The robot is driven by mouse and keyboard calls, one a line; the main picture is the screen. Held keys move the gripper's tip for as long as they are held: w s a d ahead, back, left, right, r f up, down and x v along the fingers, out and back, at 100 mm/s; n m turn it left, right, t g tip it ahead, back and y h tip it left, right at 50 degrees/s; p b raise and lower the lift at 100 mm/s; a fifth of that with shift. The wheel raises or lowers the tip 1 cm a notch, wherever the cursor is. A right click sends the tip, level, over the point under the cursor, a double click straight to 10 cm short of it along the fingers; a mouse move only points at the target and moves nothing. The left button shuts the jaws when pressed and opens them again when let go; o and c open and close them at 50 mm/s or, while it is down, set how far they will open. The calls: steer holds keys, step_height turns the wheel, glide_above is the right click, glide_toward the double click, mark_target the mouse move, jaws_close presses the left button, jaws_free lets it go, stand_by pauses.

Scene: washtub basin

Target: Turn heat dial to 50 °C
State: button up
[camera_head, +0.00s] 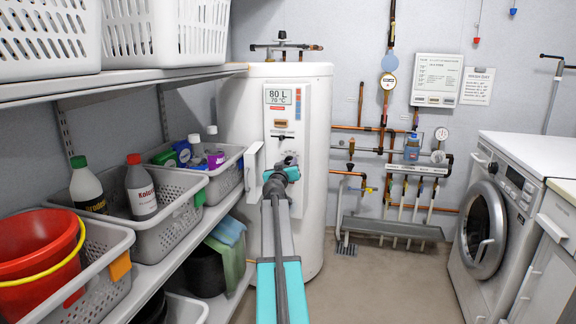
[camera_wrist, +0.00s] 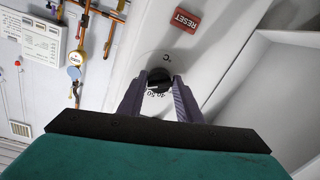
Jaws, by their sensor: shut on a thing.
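The white water heater (camera_head: 318,110) stands at the centre back in the head view. Its display (camera_head: 279,97) reads 80 L and 70 °C. The small black heat dial (camera_wrist: 158,76) sits on the heater's panel in the wrist view, with a °C mark above it and scale figures below it, partly covered. My gripper (camera_wrist: 157,83) is shut on the dial, one finger on each side. In the head view my gripper (camera_head: 287,162) is at the heater's lower front, and the arm hides most of the dial.
A red RESET label (camera_wrist: 186,18) is near the dial. An open white cover (camera_head: 254,168) stands left of my gripper. Shelves with baskets (camera_head: 165,208) line the left; a washing machine (camera_head: 500,215) stands right. Pipes (camera_head: 388,110) run behind. The floor between is clear.

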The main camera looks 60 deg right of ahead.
steer(key=shift+n, duration=0.4)
steer(key=n+p, duration=0.1)
steer(key=n, duration=0.1)
steer(key=n+p, duration=0.1)
steer(key=n, duration=0.1)
steer(key=shift+r+n+p, duration=0.2)
steer(key=shift+n+p, duration=0.1)
steer(key=shift+n, duration=0.1)
steer(key=n+p, duration=0.1)
steer(key=n, duration=0.2)
steer(key=shift+s+r+g+p, duration=0.1)
steer(key=shift+g+p, duration=0.25)
steer(key=shift+g, duration=0.05)
steer(key=shift+d+n+p, duration=0.1)
steer(key=shift+n+p, duration=0.45)
steer(key=shift+n, duration=0.75)
steer(key=o, duration=1)
